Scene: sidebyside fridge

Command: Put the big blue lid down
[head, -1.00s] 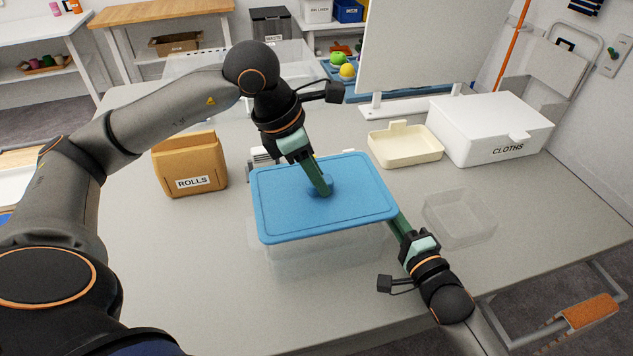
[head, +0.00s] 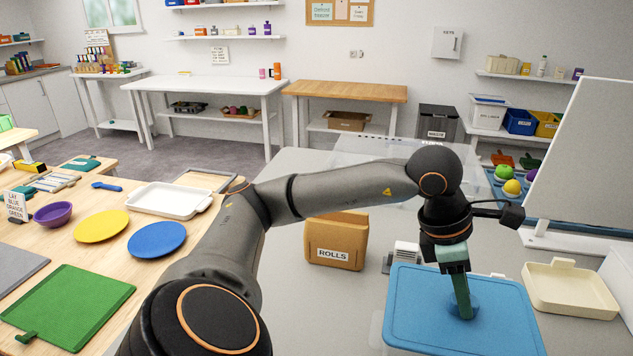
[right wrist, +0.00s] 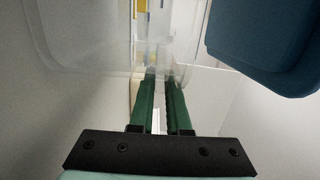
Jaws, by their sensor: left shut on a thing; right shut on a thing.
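The big blue lid (head: 440,325) is at the lower right of the head view, cut off by the bottom edge. My left gripper (head: 463,308) points down and is shut on the knob at the lid's middle. In the right wrist view the lid (right wrist: 265,45) shows at the upper right, with a gap between it and the clear box. The clear box (right wrist: 85,35) fills the left of that view. My right gripper (right wrist: 161,80) is shut on the clear box's rim there; it is outside the head view.
A cardboard ROLLS box (head: 336,240) stands left of the lid, and a cream tray (head: 570,290) stands right of it. The wooden table at left holds a white tray (head: 168,198), a yellow plate (head: 101,226), a blue plate (head: 157,239) and a green board (head: 70,298).

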